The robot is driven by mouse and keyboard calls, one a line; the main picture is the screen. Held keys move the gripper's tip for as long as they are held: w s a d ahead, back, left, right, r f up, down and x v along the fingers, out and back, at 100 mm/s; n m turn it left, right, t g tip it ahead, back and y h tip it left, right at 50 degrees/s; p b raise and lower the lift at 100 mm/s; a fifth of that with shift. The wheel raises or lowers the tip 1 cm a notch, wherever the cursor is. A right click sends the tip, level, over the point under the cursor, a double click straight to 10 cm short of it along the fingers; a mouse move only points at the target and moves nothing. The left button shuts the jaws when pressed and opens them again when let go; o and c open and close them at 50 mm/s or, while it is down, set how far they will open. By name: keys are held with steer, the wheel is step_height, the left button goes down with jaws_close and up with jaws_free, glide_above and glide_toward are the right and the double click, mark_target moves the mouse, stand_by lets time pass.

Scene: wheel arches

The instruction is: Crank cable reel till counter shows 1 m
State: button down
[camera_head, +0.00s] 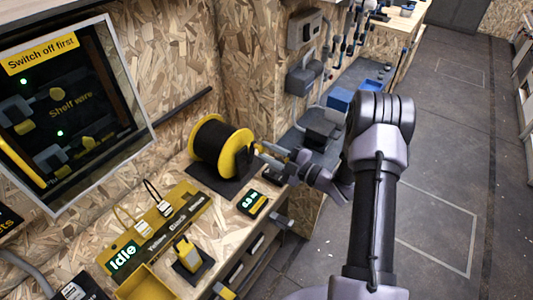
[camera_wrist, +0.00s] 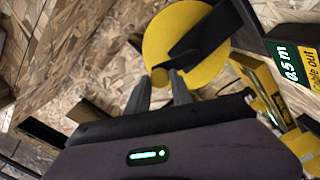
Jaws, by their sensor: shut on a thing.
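The cable reel (camera_head: 212,145) has yellow flanges and a black wound drum, and stands on a dark base on the bench. In the head view my gripper (camera_head: 262,151) is at the reel's right side, and the grip itself is small.
Open floor (camera_head: 450,200) lies right.

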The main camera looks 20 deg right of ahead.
steer(key=shift+w+d+f+m, duration=0.1)
steer(key=shift+w+d+m, duration=0.15)
steer(key=shift+m, duration=0.45)
steer(key=shift+d, duration=0.1)
steer(key=c, duration=1.1)
jaws_free()
steer(key=p+v, duration=0.4)
steer(key=v, duration=1.3)
steer(key=shift+s+d, duration=0.1)
steer(key=shift+s, duration=0.1)
